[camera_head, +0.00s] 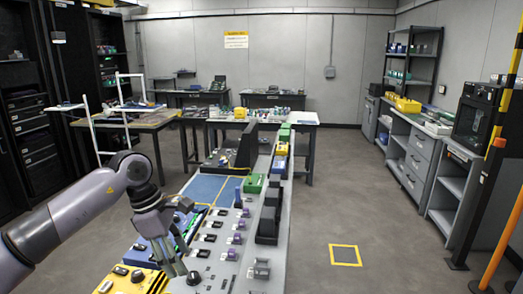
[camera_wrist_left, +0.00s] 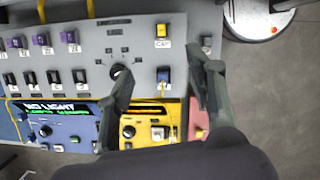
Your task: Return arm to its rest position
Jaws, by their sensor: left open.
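My left arm (camera_head: 75,212) reaches in from the left in the head view. Its gripper (camera_head: 182,262) points down over the near left part of a long grey switch panel (camera_head: 222,257). In the left wrist view the gripper (camera_wrist_left: 160,70) is open, its two dark fingers spread apart over the panel (camera_wrist_left: 130,38). I cannot tell how far the fingertips are above the panel. My right gripper is not in view.
A yellow device (camera_wrist_left: 150,133) and a blue device (camera_wrist_left: 62,128) with a green-lettered display lie below the fingers in the wrist view. Purple and black switches line the panel. Shelves (camera_head: 466,185) stand at the right. The floor (camera_head: 340,205) between is clear, with a yellow square marking.

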